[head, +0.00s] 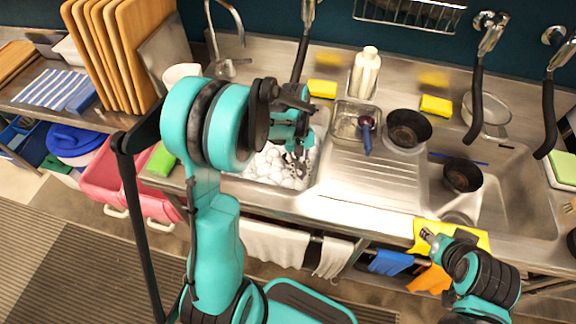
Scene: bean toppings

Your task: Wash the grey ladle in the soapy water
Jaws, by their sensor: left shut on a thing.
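The soapy water (268,166) fills the left sink basin with white foam. My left gripper (298,160) points down over the foam at the basin's right side. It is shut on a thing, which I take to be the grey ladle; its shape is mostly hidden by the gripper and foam. My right gripper (431,237) is low at the right, in front of the counter edge by a yellow cloth. Its fingers are too small to tell open from shut.
Right of the foam stand a metal container (345,122) with a blue-handled tool (366,138), a white bottle (365,72) and dark pans (408,127). Yellow sponges (322,88) lie behind. Wooden boards (130,45) stand at left. The ribbed drainboard (365,180) is mostly clear.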

